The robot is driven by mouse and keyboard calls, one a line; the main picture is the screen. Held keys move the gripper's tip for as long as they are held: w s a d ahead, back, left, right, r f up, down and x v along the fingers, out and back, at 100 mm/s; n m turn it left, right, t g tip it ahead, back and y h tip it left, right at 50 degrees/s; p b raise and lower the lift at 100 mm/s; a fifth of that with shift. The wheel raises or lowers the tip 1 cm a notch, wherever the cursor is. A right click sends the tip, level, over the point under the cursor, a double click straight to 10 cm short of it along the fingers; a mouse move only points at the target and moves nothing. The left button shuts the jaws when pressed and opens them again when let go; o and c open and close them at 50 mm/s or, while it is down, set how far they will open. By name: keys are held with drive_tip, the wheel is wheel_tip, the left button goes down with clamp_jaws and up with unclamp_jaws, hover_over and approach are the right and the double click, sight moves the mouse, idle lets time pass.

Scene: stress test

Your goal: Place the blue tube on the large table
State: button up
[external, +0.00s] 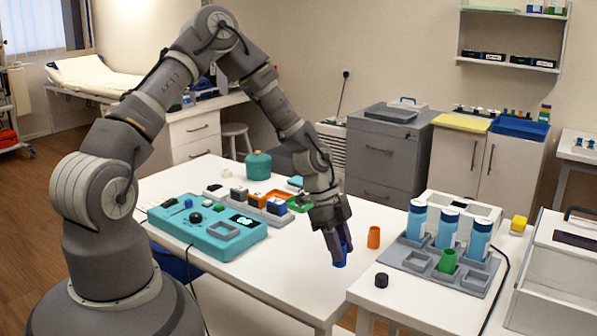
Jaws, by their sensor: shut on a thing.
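My gripper (338,240) is low over the right end of the large white table (290,258), pointing down. It is shut on the blue tube (341,260), whose lower part shows below the fingers. The fingers hide the rest of the tube. The tube looks near upright and close to the table top; I cannot tell whether it touches. An orange tube (374,237) stands just right of my gripper.
A teal device (207,226) and small blocks occupy the table's left and back. A black cap (381,280) lies nearby. The large table's front middle is clear.

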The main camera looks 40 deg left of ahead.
sight(345, 262)
drive_tip(key=shift+w+d, duration=0.1)
drive_tip(key=shift+w, duration=0.2)
drive_tip(key=shift+w+f+b, duration=0.1)
drive_tip(key=shift+f+b, duration=0.7)
drive_tip(key=shift+f, duration=1)
drive_tip(key=shift+f, duration=0.15)
drive_tip(key=o, duration=1)
drive_tip(key=shift+r, duration=0.3)
drive_tip(key=p+v, duration=0.4)
drive_tip(key=v, duration=0.7)
drive_tip(key=shift+r, duration=0.35)
